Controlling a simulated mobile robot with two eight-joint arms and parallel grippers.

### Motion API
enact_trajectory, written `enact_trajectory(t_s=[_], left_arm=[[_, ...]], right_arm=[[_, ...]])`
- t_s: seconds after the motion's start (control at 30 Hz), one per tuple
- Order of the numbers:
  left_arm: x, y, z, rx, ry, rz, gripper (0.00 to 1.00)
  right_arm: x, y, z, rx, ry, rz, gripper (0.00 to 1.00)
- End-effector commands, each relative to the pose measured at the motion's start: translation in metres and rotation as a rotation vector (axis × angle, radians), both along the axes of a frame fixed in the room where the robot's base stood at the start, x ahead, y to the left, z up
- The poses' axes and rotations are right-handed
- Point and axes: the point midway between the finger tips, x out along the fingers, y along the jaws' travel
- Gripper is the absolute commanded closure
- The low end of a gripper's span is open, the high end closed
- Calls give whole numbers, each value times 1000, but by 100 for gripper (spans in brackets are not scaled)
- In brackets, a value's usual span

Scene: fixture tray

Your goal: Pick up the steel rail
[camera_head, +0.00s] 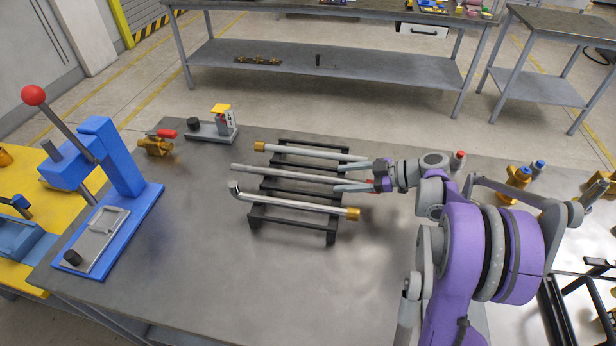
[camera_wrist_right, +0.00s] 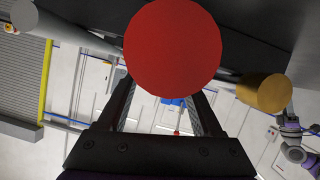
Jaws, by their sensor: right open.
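Three metal rods lie across a black rack (camera_head: 290,232) on the table. The middle one, a straight plain grey rod with a red right end, looks most like the steel rail (camera_head: 290,174); the others have brass-coloured ends. My right gripper (camera_head: 345,177) is open and empty at the right part of the rack, its fingers on either side of the middle rod's red end in the picture. In the right wrist view the red round end (camera_wrist_right: 172,48) fills the space ahead of the open fingers (camera_wrist_right: 163,100). I cannot tell whether they touch it.
The far rod (camera_head: 310,152) and the near rod (camera_head: 300,203) lie close on both sides of the gripper. A blue lever press (camera_head: 120,165) stands at left, a small clamp fixture (camera_head: 212,130) behind. The table front is bare.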

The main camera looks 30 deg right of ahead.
Motion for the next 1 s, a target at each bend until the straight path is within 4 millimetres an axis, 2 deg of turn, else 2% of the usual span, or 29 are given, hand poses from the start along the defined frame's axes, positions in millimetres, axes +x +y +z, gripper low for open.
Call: enact_trajectory(t_s=[0.3, 0.57, 0.93, 1.0], left_arm=[[1, 0, 5, 0, -2, 0, 50], [1, 0, 5, 0, -2, 0, 50], [1, 0, 5, 0, -2, 0, 50], [1, 0, 5, 0, -2, 0, 50]], right_arm=[[27, 29, -17, 1, 0, 4, 33], [31, 32, -20, 0, 0, 0, 33], [30, 32, -20, 0, 0, 1, 98], [30, 32, -20, 0, 0, 1, 100]])
